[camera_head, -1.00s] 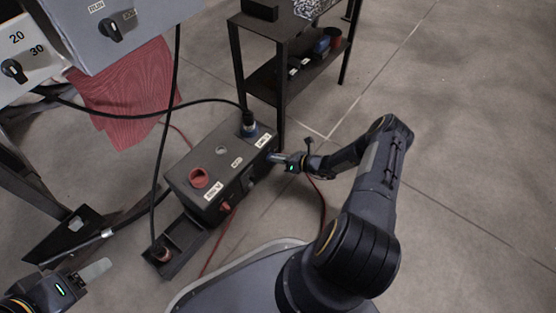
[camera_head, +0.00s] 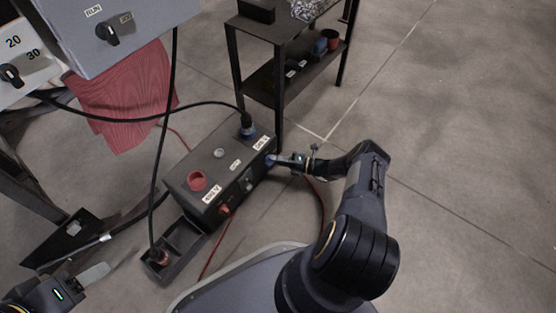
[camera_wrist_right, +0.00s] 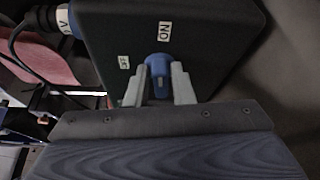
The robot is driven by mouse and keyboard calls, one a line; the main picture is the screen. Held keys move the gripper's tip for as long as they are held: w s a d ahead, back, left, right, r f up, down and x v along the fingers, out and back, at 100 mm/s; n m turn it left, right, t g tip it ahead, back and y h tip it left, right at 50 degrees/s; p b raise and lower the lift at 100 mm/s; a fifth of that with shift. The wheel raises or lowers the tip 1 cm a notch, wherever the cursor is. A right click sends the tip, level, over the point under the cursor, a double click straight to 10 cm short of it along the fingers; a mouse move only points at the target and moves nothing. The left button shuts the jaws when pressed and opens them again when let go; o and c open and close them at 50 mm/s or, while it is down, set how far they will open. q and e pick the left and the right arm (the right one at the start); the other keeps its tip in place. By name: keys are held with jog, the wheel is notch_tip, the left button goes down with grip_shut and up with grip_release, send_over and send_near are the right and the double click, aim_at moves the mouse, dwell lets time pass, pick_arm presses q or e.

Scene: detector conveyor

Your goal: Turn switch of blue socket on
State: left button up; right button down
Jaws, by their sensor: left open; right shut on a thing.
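The dark socket box (camera_head: 213,160) stands on the floor left of centre in the head view. The blue socket (camera_head: 248,130) is at its far end, with a black plug and cable in it. The blue switch (camera_wrist_right: 160,62) is on the box's side, below a label reading "ON" in the right wrist view. My right gripper (camera_head: 274,160) is shut on the blue switch; its grey fingers (camera_wrist_right: 159,90) stand on both sides of it. My left gripper (camera_head: 88,278) is open and empty at the lower left, away from the box.
A red socket (camera_head: 197,181) and a red switch (camera_head: 225,210) are on the nearer part of the box. A dark shelf (camera_head: 283,60) stands behind. A grey control panel (camera_head: 120,35) hangs at upper left, with a red cloth (camera_head: 122,105) beneath. The floor at right is clear.

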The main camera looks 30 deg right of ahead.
jog(key=shift+w+f+m+t+y, duration=0.15)
jog(key=shift+m+t+y, duration=0.15)
jog(key=shift+m, duration=0.6)
jog(key=shift+a, duration=0.1)
jog(key=c, duration=1.4)
grip_release()
jog(key=v, duration=0.7)
jog(key=shift+s+d, duration=0.3)
jog(key=shift+s, duration=0.05)
